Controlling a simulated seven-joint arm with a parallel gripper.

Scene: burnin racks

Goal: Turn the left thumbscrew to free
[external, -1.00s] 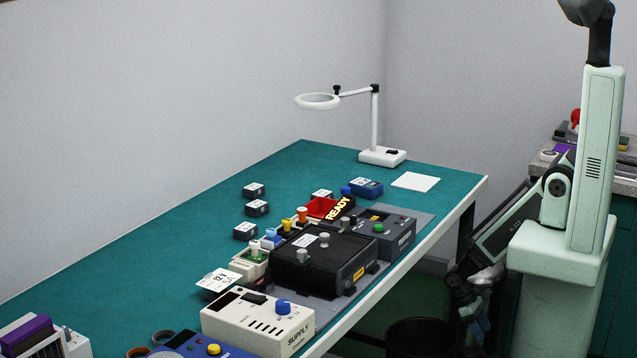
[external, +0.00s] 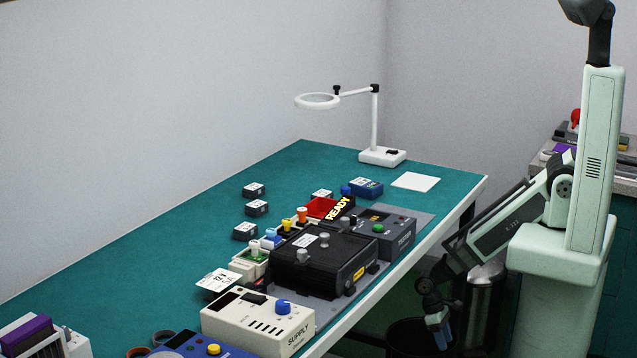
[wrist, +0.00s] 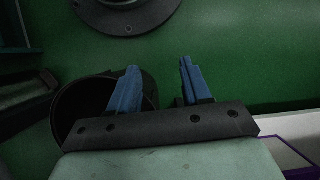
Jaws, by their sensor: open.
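A black fixture box (external: 320,262) sits on the grey mat near the table's front edge. Two grey knobs stand on its top: a left thumbscrew (external: 302,256) and a right thumbscrew (external: 324,239). Which position each is turned to is too small to tell. My gripper (external: 440,338) hangs low in front of the table, below its top and well apart from the box. In the wrist view its two blue fingers (wrist: 155,82) are spread with nothing between them. The box and thumbscrews are not in the wrist view.
A cream SUPPLY unit (external: 258,322) stands left of the box, and a grey tester (external: 388,232) with a green button stands right. A READY sign (external: 338,209) is behind. A black bin (external: 405,335) is below my gripper. A magnifier lamp (external: 375,125) stands at the back.

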